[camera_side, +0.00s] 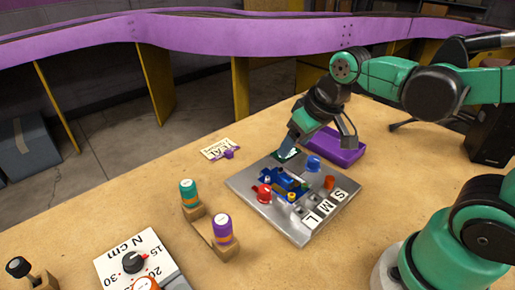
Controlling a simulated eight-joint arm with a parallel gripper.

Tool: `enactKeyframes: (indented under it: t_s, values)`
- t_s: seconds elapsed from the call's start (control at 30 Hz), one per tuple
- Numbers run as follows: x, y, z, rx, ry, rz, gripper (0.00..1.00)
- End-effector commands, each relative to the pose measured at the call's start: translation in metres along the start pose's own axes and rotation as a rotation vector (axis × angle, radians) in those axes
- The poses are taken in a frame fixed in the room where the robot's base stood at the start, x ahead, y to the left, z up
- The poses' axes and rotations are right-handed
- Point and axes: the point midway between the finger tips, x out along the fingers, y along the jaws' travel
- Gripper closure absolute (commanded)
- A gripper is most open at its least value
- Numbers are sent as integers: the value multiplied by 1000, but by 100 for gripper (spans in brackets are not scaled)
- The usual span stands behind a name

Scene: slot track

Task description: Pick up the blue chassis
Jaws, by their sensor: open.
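The blue chassis (287,184) lies on the left middle of the grey metal plate (305,233), with small parts close around it. My gripper (319,144) is open above the plate's far edge, with its fingers pointing down. It is up and to the right of the chassis in the picture and apart from it. Nothing shows between the fingers. The chassis's exact outline is hard to tell at this size.
The plate also bears a blue knob (313,163), a red piece (264,193) and an orange piece (329,182). A purple tray (347,155) stands behind it. A wooden holder (198,222) with screwdriver-like handles is at left. The table's left far area is mostly clear.

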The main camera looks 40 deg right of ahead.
Motion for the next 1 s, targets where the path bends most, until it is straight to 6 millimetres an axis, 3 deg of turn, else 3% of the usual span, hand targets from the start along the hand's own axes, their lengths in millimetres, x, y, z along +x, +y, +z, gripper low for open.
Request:
enactKeyframes:
  t_s: [0.4, 0.67, 1.0]
  values:
    - [54, 13, -7, 1, -387, -6, 39]
    - [70, 14, -2, 1, -427, -9, 39]
    - [105, 14, 14, 1, -425, -8, 39]
